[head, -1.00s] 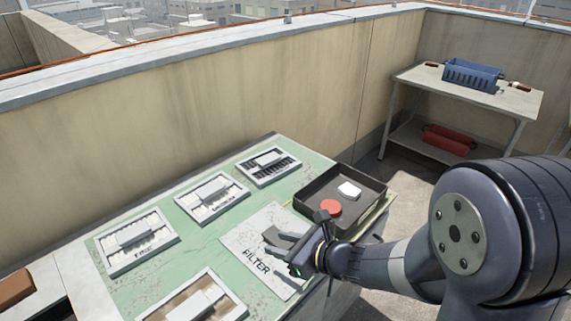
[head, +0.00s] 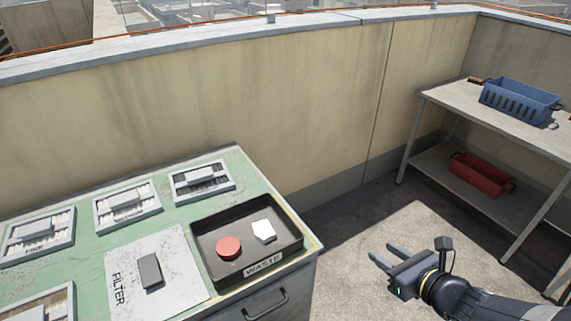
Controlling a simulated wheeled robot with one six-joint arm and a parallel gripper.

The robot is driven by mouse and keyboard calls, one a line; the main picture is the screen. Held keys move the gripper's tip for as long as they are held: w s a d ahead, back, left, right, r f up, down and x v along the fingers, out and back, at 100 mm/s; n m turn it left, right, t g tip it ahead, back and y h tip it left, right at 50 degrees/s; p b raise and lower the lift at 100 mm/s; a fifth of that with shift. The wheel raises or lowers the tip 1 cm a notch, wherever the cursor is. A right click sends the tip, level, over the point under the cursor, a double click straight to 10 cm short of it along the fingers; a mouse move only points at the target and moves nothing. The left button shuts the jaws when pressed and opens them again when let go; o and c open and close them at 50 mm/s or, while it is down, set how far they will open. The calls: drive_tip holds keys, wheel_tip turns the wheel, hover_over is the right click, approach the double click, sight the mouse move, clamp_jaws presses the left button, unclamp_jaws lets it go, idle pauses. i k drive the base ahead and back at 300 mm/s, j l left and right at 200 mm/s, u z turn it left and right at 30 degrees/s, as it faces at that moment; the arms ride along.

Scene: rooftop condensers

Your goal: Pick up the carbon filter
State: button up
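Several framed filters with grey handles lie on the green bench top; none has a label that I can clearly read as carbon. The one with dark slats (head: 216,186) is at the back right of the group. A dark grey block (head: 150,270) lies on a pale sheet (head: 180,250) marked FILTER. My gripper (head: 385,256) is at the lower right, beyond the bench's right side and apart from everything on it. Its two fingers are spread with nothing between them.
A black tray (head: 208,271) labelled WASTE holds a red disc (head: 228,248) and a white piece (head: 264,231). Light-slatted filters (head: 128,206) lie left. A shelf table (head: 455,98) at right carries a blue basket (head: 519,102) above a red one (head: 482,174). Open floor lies between.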

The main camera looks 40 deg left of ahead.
sight(193, 184)
drive_tip(key=i+l, duration=0.15)
drive_tip(key=i, duration=0.4)
drive_tip(key=i+l+u, duration=0.15)
drive_tip(key=i, duration=0.35)
drive_tip(key=i+l, duration=0.3)
drive_tip(key=i, duration=0.25)
drive_tip(key=i+j+u, duration=0.2)
drive_tip(key=u, duration=0.3)
drive_tip(key=i+u, duration=0.7)
drive_tip(key=u, duration=0.25)
drive_tip(key=i+l+u, duration=0.1)
drive_tip(key=i+u, duration=0.2)
drive_tip(key=u, duration=0.2)
drive_tip(key=i+j+u, duration=0.75)
drive_tip(key=i+u, duration=0.15)
